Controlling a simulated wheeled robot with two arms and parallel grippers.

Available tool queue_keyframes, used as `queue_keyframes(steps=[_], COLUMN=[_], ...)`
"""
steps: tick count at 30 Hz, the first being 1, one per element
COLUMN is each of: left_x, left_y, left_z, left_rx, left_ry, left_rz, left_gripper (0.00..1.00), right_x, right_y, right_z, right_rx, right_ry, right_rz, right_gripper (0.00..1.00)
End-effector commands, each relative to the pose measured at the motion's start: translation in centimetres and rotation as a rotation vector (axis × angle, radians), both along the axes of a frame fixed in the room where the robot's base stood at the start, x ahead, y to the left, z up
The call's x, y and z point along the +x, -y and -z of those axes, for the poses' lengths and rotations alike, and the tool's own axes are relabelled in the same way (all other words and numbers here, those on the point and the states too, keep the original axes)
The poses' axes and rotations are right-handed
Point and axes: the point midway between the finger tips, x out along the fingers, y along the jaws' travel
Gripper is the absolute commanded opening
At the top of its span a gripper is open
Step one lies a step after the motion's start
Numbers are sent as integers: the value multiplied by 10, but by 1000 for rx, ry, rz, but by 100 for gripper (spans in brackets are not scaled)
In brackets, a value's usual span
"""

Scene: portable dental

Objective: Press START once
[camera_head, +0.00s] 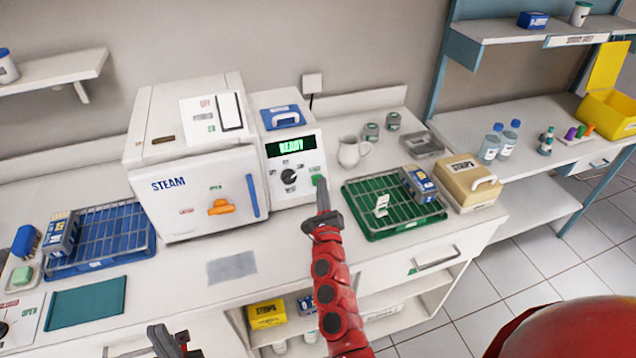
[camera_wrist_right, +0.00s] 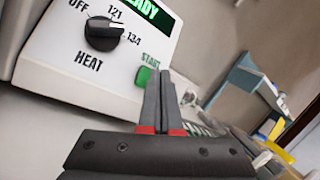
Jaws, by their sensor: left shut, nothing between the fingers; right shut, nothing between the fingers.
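The white steam sterilizer (camera_head: 195,160) stands on the counter with its door closed. Its control panel (camera_head: 295,160) carries a display (camera_head: 291,146) reading READY in green. Below the display is a black HEAT knob (camera_wrist_right: 102,33) with OFF, 121 and 134 marks. The green START button (camera_wrist_right: 143,76) sits at the panel's lower right. My right gripper (camera_head: 321,184) is shut and empty, its tips close to the START button; I cannot tell whether they touch it. In the right wrist view the fingers (camera_wrist_right: 166,78) lie just right of the button. My left gripper (camera_head: 160,335) is low at the front edge, shut.
A green rack tray (camera_head: 375,225) and a beige box (camera_head: 468,185) stand right of the panel. A white jug (camera_head: 352,151) is behind. A blue rack tray (camera_head: 110,245) is at the left. A grey pad (camera_head: 232,267) lies on clear counter in front.

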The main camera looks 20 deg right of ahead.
Motion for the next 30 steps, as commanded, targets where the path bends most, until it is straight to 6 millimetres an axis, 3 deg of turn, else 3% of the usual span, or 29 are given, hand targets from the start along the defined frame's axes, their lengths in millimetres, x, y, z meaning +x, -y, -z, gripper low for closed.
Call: queue_keyframes(steps=[30], left_x=[0], left_y=[0], left_z=[10], left_rx=[0], left_ry=[0], left_rz=[0], left_gripper=[0], right_x=[6], right_y=[0], right_z=[4], right_rx=[-1], right_ry=[0], right_rz=[0], right_gripper=[0])
